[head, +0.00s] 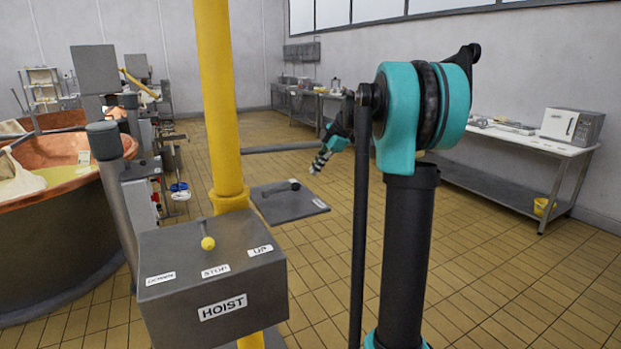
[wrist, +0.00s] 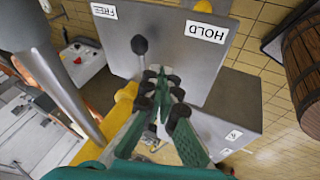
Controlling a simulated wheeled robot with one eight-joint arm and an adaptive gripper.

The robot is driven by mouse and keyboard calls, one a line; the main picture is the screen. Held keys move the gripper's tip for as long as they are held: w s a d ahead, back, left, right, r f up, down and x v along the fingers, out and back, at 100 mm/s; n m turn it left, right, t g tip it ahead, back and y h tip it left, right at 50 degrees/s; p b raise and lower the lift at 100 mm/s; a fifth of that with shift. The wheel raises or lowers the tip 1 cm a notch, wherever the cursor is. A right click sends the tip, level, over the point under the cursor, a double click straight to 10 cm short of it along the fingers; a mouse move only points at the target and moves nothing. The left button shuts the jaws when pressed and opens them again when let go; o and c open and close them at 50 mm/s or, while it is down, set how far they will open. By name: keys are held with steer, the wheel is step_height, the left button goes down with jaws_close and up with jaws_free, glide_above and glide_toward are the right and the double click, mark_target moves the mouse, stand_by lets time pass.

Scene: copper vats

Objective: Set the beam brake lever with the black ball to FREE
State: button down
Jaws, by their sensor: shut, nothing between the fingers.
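The beam brake lever (wrist: 139,46) has a black ball and stands on a grey plate (wrist: 180,60) in the wrist view. The plate carries a FREE label (wrist: 104,11) at its left and a HOLD label (wrist: 205,32) at its right. The ball shows between the two labels; the lever's foot is hidden behind my fingers. In the head view the lever (head: 294,186) lies low over the plate (head: 285,206), beside the yellow post. My gripper (head: 318,166) is shut and empty, above and behind the plate. In the wrist view my gripper (wrist: 162,78) shows just beside the lever; contact is unclear.
A yellow post (head: 222,120) rises beside the plate. The HOIST box (head: 212,275) with a yellow-ball lever (head: 207,241) stands in front. A copper vat (head: 55,230) is at left, a wall table (head: 530,142) at right. A wooden barrel (wrist: 298,70) shows in the wrist view.

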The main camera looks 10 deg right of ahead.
step_height(320, 180, up, 3)
steer(key=d, duration=0.1)
steer(key=m+t, duration=0.9)
steer(key=m, duration=2.5)
glide_toward(297, 187)
steer(key=shift+t, duration=0.3)
steer(key=x, duration=0.7)
steer(key=shift+s+a+f, duration=0.1)
steer(key=shift+s+f, duration=0.1)
steer(key=shift+w, duration=0.1)
